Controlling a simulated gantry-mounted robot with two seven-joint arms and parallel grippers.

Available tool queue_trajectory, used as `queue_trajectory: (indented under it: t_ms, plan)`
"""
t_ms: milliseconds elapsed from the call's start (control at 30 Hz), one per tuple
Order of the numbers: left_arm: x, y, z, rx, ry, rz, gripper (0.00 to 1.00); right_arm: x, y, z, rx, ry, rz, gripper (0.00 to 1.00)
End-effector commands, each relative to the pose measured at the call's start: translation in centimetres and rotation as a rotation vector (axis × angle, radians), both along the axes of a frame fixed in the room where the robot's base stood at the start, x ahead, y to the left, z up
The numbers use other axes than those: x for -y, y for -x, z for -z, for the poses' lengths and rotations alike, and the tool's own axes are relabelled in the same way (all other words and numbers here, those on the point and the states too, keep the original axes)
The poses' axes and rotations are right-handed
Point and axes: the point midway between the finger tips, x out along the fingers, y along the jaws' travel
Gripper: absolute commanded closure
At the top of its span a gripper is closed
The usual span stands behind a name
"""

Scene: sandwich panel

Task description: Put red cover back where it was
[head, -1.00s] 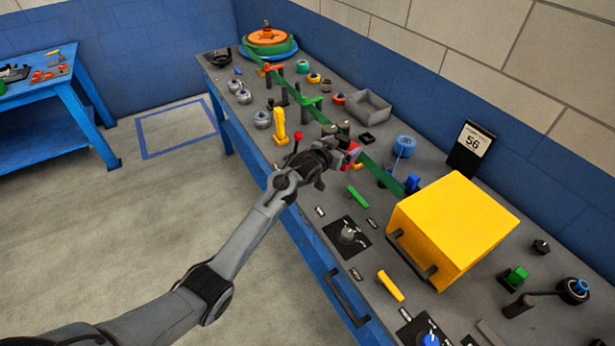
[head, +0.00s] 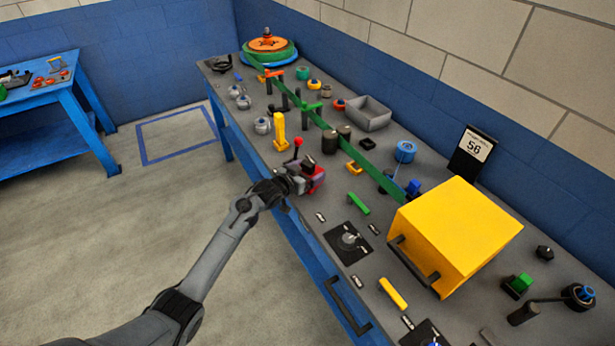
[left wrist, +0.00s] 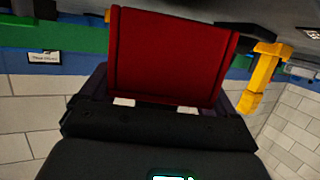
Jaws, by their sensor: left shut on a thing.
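The red cover (left wrist: 170,55) fills the upper middle of the left wrist view, between the fingers of my left gripper. In the head view the red cover (head: 318,171) shows at the end of my left arm, partly hidden by the gripper. My left gripper (head: 308,178) is shut on it near the front edge of the bench, beside the red-knobbed lever (head: 298,142). I cannot tell whether the cover touches the bench. My right gripper is in neither view. Two dark rollers (head: 331,141) stand beside the green strip (head: 365,163), with nothing over them.
A yellow post (head: 279,130) stands just left of the gripper. A large yellow box (head: 455,235) covers the bench's right part. A yellow square ring (head: 354,168), a green bar (head: 358,203) and a black dial plate (head: 348,240) lie nearby. A grey tray (head: 369,113) stands farther back.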

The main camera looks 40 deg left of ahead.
Motion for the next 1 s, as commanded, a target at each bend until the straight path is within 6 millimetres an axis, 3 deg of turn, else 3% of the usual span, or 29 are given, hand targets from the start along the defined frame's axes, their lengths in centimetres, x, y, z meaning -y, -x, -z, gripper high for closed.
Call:
queue_trajectory:
  t_ms: [133,533,567,600,1000]
  plan:
    - [0.0,0.0,1.7,0.000,0.000,0.000,0.44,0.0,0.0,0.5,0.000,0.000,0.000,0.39]
    - [0.0,0.0,2.0,0.001,-0.001,0.001,0.44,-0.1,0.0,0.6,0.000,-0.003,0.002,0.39]
    - [0.0,0.0,2.0,0.000,-0.001,0.001,0.08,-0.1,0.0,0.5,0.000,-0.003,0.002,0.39]
    - [0.0,0.0,2.0,0.000,-0.001,0.001,0.02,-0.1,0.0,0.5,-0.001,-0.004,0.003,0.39]
    - [0.0,0.4,1.6,-0.001,-0.001,0.000,0.00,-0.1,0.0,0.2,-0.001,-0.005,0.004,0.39]
